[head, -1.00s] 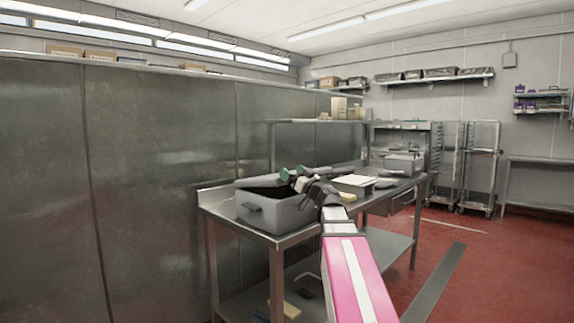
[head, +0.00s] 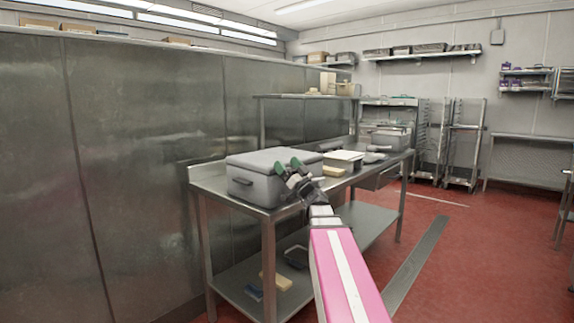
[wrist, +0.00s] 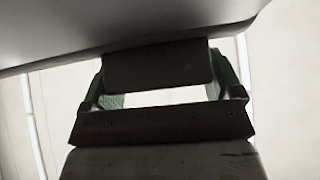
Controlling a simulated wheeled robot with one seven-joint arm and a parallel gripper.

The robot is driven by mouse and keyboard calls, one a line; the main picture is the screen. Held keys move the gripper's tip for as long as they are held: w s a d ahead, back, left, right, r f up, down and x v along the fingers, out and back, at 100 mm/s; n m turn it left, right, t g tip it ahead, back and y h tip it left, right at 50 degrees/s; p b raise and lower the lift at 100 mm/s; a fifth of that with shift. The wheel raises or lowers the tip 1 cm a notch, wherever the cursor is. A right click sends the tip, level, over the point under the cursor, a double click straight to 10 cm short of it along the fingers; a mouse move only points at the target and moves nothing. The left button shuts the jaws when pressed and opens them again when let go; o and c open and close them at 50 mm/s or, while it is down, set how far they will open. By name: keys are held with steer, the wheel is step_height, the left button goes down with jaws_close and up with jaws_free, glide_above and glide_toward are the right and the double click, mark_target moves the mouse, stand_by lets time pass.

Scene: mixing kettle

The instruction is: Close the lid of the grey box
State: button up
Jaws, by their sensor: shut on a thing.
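The grey box (head: 258,187) stands on the near end of the steel table, its dark handle facing me. Its grey lid (head: 262,158) now lies about flat across the top, and the inside is hidden. I cannot tell if a thin gap is left at the rim. My gripper (head: 288,165), with green fingertips, is at the lid's right front edge. In the wrist view my gripper (wrist: 160,82) has its green fingers on both sides of a dark handle (wrist: 157,65) under the grey lid surface (wrist: 120,25), and is shut on it.
The steel table (head: 225,198) has a white tray (head: 343,158), a yellowish block (head: 332,171) and grey items further along. A lower shelf (head: 325,258) holds small things. A metal wall (head: 120,180) stands to the left. The red floor (head: 450,260) at right is open.

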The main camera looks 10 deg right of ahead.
steer(key=shift+a+f, duration=0.1)
steer(key=shift+f, duration=0.45)
steer(key=o, duration=1.1)
steer(key=shift+w+f, duration=0.1)
steer(key=shift+w, duration=0.05)
steer(key=v, duration=1)
steer(key=shift+s, duration=0.3)
steer(key=shift+s+d, duration=0.1)
steer(key=shift+d, duration=0.2)
